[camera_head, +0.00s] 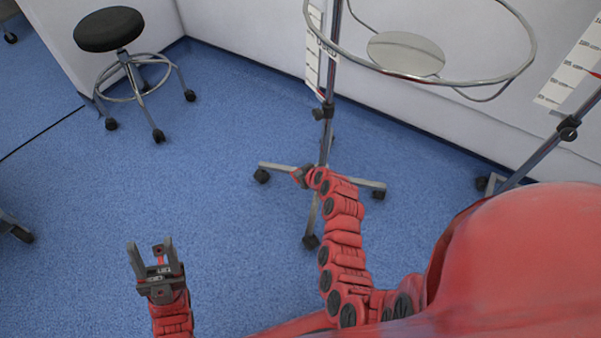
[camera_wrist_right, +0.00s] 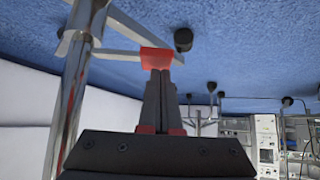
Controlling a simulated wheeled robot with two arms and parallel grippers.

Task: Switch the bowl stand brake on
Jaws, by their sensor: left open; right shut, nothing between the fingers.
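The bowl stand (camera_head: 327,120) is a metal pole with a wide ring on top and a low base of legs on black casters. My right gripper (camera_head: 303,175) is at the base, over its left leg, and its fingers are shut with nothing between them. In the right wrist view the shut grey fingers (camera_wrist_right: 160,85) point at the base, with the pole beside them at left. A red block shows at the fingertips; I cannot tell whether it is the brake or whether they touch it. My left gripper (camera_head: 152,258) is open and empty over the floor.
A black stool (camera_head: 108,30) with wheels stands at the upper left. A second pole on casters (camera_head: 567,130) stands at the right near the white wall. The blue floor left of the stand is clear.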

